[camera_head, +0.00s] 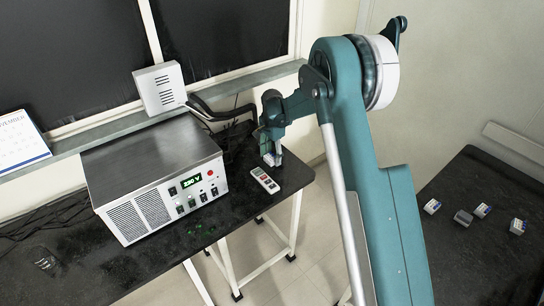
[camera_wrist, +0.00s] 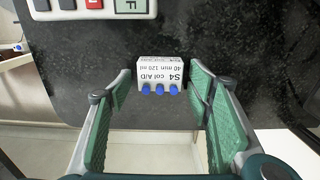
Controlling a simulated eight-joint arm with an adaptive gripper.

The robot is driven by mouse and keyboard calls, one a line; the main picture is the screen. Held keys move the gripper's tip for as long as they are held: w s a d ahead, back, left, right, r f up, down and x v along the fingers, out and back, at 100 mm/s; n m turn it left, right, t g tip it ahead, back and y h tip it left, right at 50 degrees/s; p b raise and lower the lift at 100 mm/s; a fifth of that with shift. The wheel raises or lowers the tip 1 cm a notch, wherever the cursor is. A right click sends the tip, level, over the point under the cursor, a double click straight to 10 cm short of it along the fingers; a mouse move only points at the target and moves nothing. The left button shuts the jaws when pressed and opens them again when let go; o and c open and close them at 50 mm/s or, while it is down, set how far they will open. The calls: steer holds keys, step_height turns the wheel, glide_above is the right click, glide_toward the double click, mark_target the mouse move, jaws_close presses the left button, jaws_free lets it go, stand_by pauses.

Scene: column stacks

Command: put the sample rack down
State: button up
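The sample rack (camera_wrist: 160,72) is a small white box with a printed S4 label and three blue caps along one side. In the wrist view it lies between the fingertips of my gripper (camera_wrist: 161,82), with a thin strip of dark surface showing on each side of it. The fingers look slightly open and apart from it. In the head view my gripper (camera_head: 271,150) points down over the right end of the black bench (camera_head: 150,262), with the white rack (camera_head: 273,159) partly hidden at its tips. It appears to be at bench height; contact underneath is hidden.
A white handheld device (camera_head: 265,180) with buttons lies close to the rack. A metal-topped power unit (camera_head: 155,180) reading 230 V stands to the left. The bench edge is near the rack. A second dark table (camera_head: 465,260) at right carries several small boxes.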

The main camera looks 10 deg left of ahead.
mark_target(272, 154)
stand_by(0.3)
step_height(272, 154, up, 12)
steer(key=p, duration=0.1)
steer(key=shift+r, duration=0.15)
stand_by(0.5)
stand_by(0.5)
